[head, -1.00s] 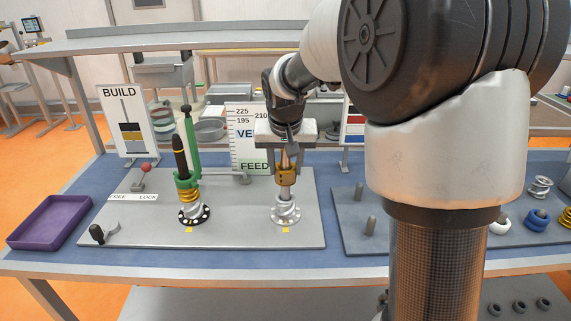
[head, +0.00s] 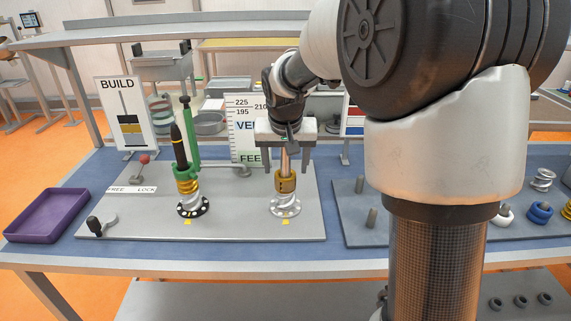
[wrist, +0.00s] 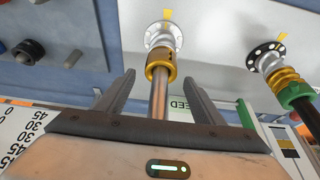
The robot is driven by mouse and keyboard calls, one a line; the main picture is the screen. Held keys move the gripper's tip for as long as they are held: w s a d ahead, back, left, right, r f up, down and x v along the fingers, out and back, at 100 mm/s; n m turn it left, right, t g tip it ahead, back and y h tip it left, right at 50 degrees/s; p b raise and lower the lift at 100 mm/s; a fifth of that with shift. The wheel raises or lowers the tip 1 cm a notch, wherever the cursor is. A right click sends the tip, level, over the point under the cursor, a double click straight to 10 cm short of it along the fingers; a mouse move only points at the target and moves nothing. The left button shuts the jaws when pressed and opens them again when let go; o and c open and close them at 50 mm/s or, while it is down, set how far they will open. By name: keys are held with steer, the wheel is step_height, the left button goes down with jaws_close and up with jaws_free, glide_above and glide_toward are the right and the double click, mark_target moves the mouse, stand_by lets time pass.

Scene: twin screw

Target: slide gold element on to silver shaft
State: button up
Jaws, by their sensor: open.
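The gold element (head: 286,183) is around the silver shaft (head: 285,158), low down, just above a silver spiral piece (head: 285,201) at the shaft's base. In the wrist view the gold element (wrist: 160,66) sits against or very near the spiral piece (wrist: 162,38); the shaft (wrist: 159,98) runs from it back toward my gripper. My gripper (head: 285,170) is open, its fingers apart on either side of the shaft, just above the gold element and not touching it. It also shows open in the wrist view (wrist: 159,90). The shaft's top is hidden by my gripper.
To the left stands a second shaft with a black tip (head: 178,145), gold and silver pieces and a green clamp (head: 194,150). A red-knobbed lever (head: 144,160) and purple tray (head: 47,215) lie farther left. A grey board (head: 420,228) with pegs and loose pieces is at right.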

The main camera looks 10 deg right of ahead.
steer(key=p+v, duration=0.2)
steer(key=v, duration=1.5)
steer(key=shift+r, duration=0.15)
stand_by(0.4)
